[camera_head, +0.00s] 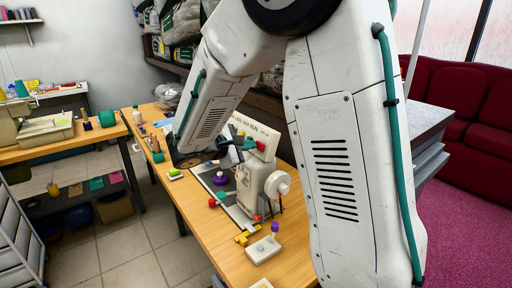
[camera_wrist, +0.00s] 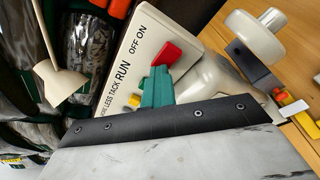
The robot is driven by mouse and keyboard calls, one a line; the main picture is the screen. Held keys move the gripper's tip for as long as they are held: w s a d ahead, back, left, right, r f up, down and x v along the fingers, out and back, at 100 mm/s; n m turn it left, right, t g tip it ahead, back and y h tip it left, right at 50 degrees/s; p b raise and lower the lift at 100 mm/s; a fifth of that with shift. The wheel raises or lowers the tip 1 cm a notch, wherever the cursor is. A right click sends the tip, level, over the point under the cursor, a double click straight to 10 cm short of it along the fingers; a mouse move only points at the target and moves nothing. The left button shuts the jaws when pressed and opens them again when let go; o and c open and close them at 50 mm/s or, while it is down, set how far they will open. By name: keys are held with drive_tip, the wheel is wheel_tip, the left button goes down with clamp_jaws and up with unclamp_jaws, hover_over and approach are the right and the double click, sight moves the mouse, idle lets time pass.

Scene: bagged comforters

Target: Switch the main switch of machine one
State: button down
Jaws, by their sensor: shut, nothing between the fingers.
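A pale sewing machine (camera_head: 250,182) stands on the wooden table under my arm. Its sloped label panel (camera_wrist: 124,62) reads OFF ON and RUN in the wrist view. A red switch (camera_wrist: 166,52) sits on the panel's edge beside the OFF ON lettering, and a small yellow button (camera_wrist: 135,101) is lower down near RUN. My gripper (camera_wrist: 159,76) has green fingers, shut and empty. Their tips are right beside the red switch; I cannot tell whether they touch it. In the head view my gripper (camera_head: 247,144) is at the panel, partly hidden by my arm.
The white handwheel (camera_wrist: 256,36) is close to the right of my gripper. A switch box with a purple knob (camera_head: 263,248) and a yellow piece (camera_head: 243,236) lie on the table's near part. Another machine (camera_head: 45,128) stands on the left table. Bagged comforters (camera_head: 180,22) fill the shelf behind.

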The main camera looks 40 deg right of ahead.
drive_tip(key=shift+s+d+f, duration=0.1)
drive_tip(key=shift+s+f, duration=0.1)
drive_tip(key=shift+v, duration=2.5)
drive_tip(key=shift+w+r, duration=0.15)
drive_tip(key=shift+w, duration=0.05)
drive_tip(key=v, duration=0.8)
drive_tip(key=s+f+m+g+y, duration=0.2)
drive_tip(key=s+y, duration=0.1)
drive_tip(key=s, duration=0.3)
drive_tip(key=s+f+m+g+y, duration=0.1)
drive_tip(key=s+f+g+y, duration=0.15)
drive_tip(key=s, duration=0.35)
drive_tip(key=s+r+m+t+y, duration=0.2)
drive_tip(key=s+m+y, duration=0.1)
drive_tip(key=s, duration=0.4)
drive_tip(key=s+a+r+m+t+y, duration=0.1)
drive_tip(key=s+m+y, duration=0.3)
drive_tip(key=s, duration=0.4)
drive_tip(key=shift+r+t+y, duration=0.35)
drive_tip(key=shift+t+y, duration=0.1)
drive_tip(key=shift+y, duration=0.4)
